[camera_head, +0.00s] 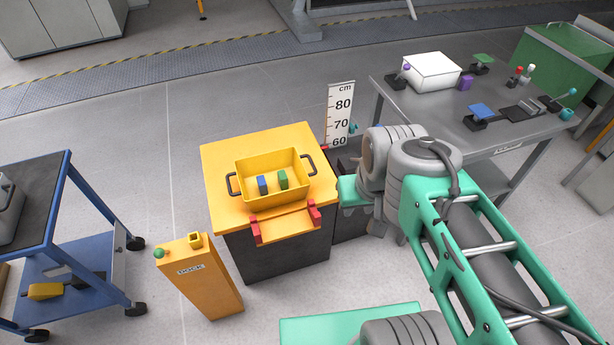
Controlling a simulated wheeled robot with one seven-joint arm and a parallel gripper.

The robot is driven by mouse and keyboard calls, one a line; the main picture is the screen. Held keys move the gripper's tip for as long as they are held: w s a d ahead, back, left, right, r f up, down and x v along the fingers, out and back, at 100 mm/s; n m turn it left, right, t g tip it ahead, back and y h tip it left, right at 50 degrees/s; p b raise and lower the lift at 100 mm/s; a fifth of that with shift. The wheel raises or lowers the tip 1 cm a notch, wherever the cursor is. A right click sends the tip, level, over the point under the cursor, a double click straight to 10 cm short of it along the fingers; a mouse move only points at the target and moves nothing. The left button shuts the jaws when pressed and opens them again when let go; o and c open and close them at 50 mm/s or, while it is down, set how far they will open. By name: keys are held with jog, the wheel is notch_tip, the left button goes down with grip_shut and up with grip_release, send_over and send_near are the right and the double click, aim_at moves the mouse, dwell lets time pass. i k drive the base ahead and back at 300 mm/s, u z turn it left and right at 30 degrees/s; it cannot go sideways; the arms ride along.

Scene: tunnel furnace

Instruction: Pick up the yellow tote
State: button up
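The yellow tote (273,164) stands upright on the yellow top of a dark pedestal in the middle of the view. It is an open box with a dark handle on its left end and another on its right end. A blue block and a green block lie inside it. My arm comes in from the lower right and its wrist is just right of the pedestal. The end of my arm is turned away or hidden behind the wrist, so my gripper's fingers do not show. Nothing is seen touching the tote.
The pedestal's yellow top (222,150) has red brackets (315,214) at its front. An orange DOCK post (205,280) stands front left. A blue cart (75,240) is at the left. A grey table (440,115) with several objects is at the right. A height scale (340,112) stands behind.

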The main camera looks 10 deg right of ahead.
aim_at(267, 164)
jog(key=z, duration=0.35)
jog(key=i, duration=0.85)
jog(key=u, duration=2.9)
jog(key=i, duration=0.5)
jog(key=z, duration=0.05)
